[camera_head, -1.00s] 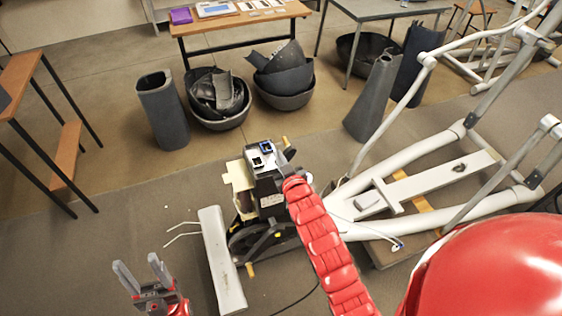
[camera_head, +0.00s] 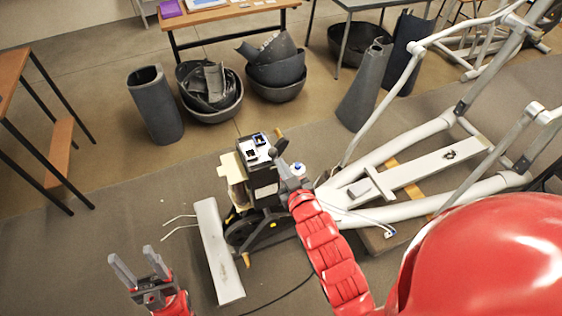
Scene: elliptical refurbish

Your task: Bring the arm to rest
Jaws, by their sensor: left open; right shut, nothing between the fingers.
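My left gripper (camera_head: 137,263) is at the lower left, open and empty, with its two grey fingers pointing up and apart. It hangs over the floor, left of a white beam. My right arm, with a red segmented sleeve, reaches from the lower right to the elliptical's drive unit (camera_head: 265,190). My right gripper (camera_head: 290,177) is at the sleeve's far end, close beside the unit. It is shut with nothing seen in it; its fingertips are mostly hidden, and I cannot tell whether it touches the unit.
The white beam (camera_head: 217,250) lies in front of the drive unit. White elliptical rails (camera_head: 410,205) fill the right side. Dark bowls (camera_head: 275,72) and a dark tube (camera_head: 155,105) stand behind. Wooden tables (camera_head: 220,14) are at the back and left.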

